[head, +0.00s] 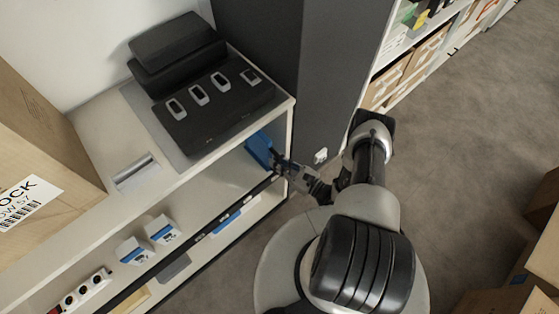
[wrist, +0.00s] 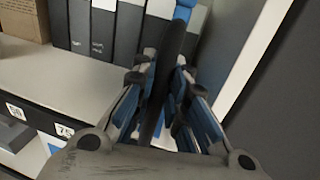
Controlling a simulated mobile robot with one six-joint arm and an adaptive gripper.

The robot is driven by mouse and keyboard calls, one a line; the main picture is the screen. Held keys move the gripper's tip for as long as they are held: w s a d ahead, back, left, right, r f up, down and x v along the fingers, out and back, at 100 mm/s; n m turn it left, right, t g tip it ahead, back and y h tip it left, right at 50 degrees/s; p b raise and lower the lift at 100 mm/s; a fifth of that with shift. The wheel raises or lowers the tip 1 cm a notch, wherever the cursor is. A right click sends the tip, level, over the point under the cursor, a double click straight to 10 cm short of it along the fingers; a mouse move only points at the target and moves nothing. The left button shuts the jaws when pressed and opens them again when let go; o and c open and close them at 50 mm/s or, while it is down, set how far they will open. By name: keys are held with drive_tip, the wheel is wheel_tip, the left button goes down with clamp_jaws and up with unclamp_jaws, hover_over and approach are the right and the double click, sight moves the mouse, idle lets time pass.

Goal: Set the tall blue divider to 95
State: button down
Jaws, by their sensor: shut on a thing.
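The tall blue divider (head: 260,149) stands on the shelf near its right end in the head view. My gripper (head: 282,168) reaches in from the right and is at the divider's front edge, shut on it. In the wrist view the gripper (wrist: 168,65) has its fingers closed around a dark upright strip, with a bit of blue (wrist: 185,4) above. The shelf's front rail carries number labels; one reads 50 (wrist: 15,111) and one reads 75 (wrist: 65,131). No label reading 95 is visible; my fingers cover part of the rail.
Dark binders (wrist: 95,28) and a cardboard box (wrist: 25,18) stand deeper on the shelf. The shelf's white end panel (wrist: 255,55) is close on the right. A black device (head: 215,105) sits on the top board (head: 95,135). Bare shelf floor (wrist: 60,78) lies left of the gripper.

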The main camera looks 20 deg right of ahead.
drive_tip(key=shift+d, duration=0.2)
drive_tip(key=c, duration=1.6)
unclamp_jaws()
drive_tip(key=v, duration=1.2)
